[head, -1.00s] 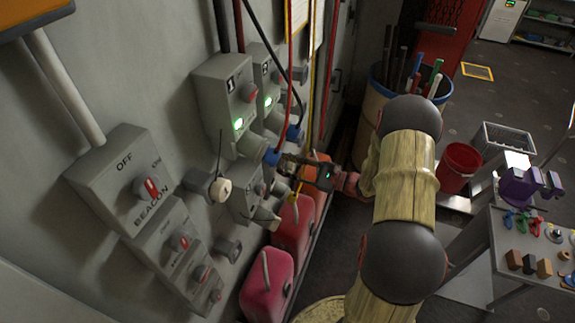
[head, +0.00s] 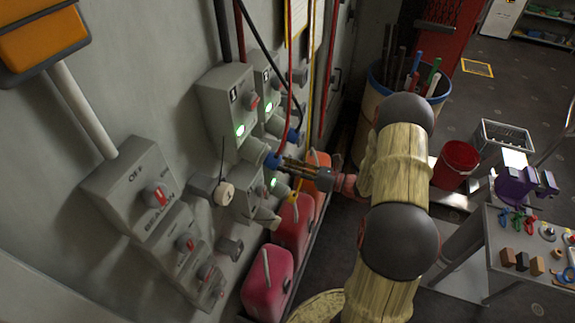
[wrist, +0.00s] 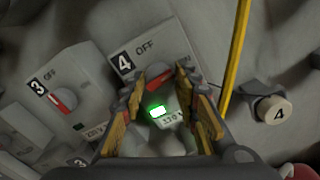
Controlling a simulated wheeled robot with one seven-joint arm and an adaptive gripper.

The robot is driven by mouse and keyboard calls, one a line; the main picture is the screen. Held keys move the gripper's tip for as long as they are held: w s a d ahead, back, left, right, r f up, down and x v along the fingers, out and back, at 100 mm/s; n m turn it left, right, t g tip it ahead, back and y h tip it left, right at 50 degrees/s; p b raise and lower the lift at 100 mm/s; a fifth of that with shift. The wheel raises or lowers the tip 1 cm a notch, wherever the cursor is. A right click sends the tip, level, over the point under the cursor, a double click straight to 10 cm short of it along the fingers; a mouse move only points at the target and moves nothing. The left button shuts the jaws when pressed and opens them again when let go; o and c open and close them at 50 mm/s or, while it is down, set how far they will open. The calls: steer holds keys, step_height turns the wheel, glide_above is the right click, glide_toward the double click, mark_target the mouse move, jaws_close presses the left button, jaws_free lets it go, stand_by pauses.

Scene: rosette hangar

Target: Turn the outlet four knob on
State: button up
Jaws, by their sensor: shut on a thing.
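The outlet four box (wrist: 130,52) is grey, marked with a black 4 and OFF, in the upper middle of the wrist view. Its red-marked knob (wrist: 158,76) sits between the fingertips of my gripper (wrist: 160,84). The fingers are closed on the knob and partly hide it. A green lamp (wrist: 157,111) on this box is lit. In the head view my gripper (head: 293,168) reaches left to the wall boxes, and a green light (head: 273,182) shows just below it. The knob itself is hidden there.
Outlet three (wrist: 62,98) is close on the left. A yellow cable (wrist: 235,55) hangs on the right, beside a round plug tagged 4 (wrist: 278,112). In the head view, red and black cables hang near my gripper; red jerrycans (head: 268,280) stand below.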

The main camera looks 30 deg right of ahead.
steer(key=shift+m, duration=0.6)
steer(key=o, duration=1.1)
steer(key=shift+o, duration=0.2)
steer(key=shift+d, duration=0.1)
steer(key=v, duration=1.2)
steer(key=shift+f, duration=0.1)
